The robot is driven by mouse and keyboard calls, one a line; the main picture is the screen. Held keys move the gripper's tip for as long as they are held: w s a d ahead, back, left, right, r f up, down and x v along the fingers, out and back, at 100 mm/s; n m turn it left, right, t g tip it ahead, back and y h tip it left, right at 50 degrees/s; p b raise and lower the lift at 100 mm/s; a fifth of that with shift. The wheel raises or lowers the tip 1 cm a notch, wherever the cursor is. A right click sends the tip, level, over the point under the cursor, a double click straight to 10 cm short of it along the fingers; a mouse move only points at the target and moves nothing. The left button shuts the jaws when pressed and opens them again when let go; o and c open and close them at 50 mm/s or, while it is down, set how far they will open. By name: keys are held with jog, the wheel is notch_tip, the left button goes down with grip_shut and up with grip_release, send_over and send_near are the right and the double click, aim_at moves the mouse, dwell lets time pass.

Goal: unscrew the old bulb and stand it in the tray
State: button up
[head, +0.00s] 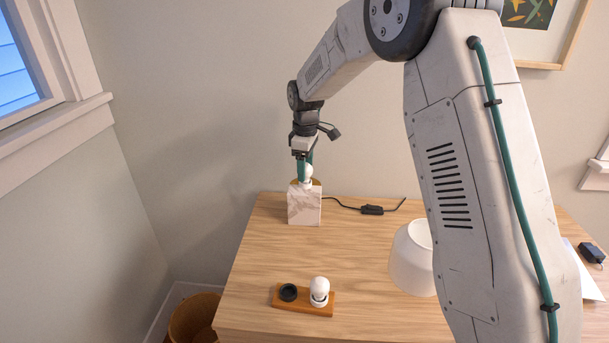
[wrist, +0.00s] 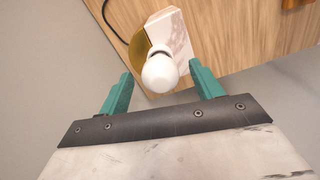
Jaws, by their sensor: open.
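A white round bulb (head: 308,171) stands in the lamp base (head: 304,207), a marble block with a brass disc on top. My gripper (head: 305,163) is over the lamp with its teal fingers pointing down beside the bulb. In the wrist view the bulb (wrist: 159,74) shows between the two spread fingers of my gripper (wrist: 161,69), with a gap on each side. The marble base (wrist: 172,34) and brass disc (wrist: 138,50) show behind it. The wooden tray (head: 303,302) lies near the desk's front edge, with another white bulb (head: 319,287) upright in its right part.
A black round cup (head: 288,292) sits at the tray's left. A white lampshade (head: 408,265) stands to the right, partly behind my arm. A black cord with a switch (head: 372,210) runs right from the lamp. The desk between lamp and tray is clear.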

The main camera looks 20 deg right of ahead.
jog(key=m, duration=0.8)
jog(key=shift+m, duration=0.3)
jog(key=m, duration=0.7)
jog(key=c, duration=1.1)
jog(key=n, duration=0.7)
jog(key=shift+n, duration=0.4)
